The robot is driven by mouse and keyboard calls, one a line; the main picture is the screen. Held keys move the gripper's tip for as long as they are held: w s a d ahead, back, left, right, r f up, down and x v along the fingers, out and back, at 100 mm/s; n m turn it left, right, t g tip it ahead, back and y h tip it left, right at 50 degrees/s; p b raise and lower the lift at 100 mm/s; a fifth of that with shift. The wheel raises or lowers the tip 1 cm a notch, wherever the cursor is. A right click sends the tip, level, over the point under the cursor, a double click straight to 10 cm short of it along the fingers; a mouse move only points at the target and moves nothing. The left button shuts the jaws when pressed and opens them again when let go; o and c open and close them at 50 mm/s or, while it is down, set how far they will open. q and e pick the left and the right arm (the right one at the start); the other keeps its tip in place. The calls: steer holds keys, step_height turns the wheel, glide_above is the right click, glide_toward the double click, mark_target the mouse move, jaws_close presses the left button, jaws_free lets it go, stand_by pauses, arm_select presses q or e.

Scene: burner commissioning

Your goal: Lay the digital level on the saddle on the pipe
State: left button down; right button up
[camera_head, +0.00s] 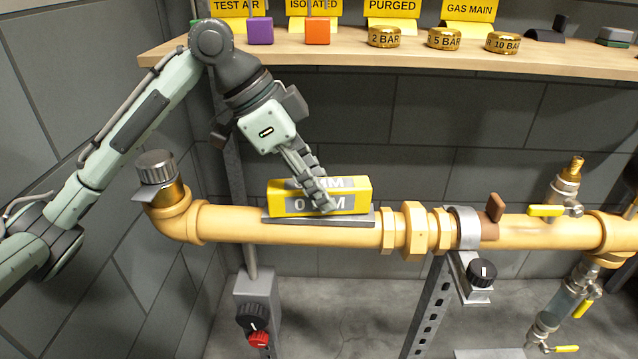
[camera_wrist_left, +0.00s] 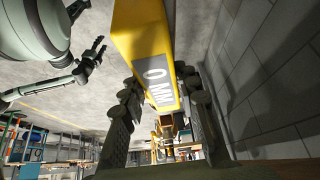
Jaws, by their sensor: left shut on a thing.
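The digital level (camera_head: 360,197) is a yellow box with a grey label panel. In the head view it sits on or just over the grey saddle (camera_head: 375,219), in line with it; I cannot tell whether any gap is left. The saddle lies on top of the thick yellow pipe (camera_head: 340,235). My left gripper (camera_head: 322,200) comes down from above and is shut on the level, its fingers covering part of the label. In the left wrist view the level (camera_wrist_left: 155,45) shows between the two dark fingers (camera_wrist_left: 165,120). My right gripper shows open and empty in the left wrist view (camera_wrist_left: 98,48).
A wooden shelf (camera_head: 350,55) above the pipe holds signs, a purple block (camera_head: 260,31), an orange block (camera_head: 318,31) and brass weights (camera_head: 445,39). A clamp with a brown lever (camera_head: 494,208) and a brass-topped valve (camera_head: 570,180) stand to the right. A capped elbow (camera_head: 157,168) is at left.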

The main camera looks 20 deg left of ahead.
arm_select(q)
steer(key=c, duration=1.1)
jaws_free()
steer(key=shift+o, duration=0.2)
step_height(320, 180, up, 10)
steer(key=shift+r, duration=0.1)
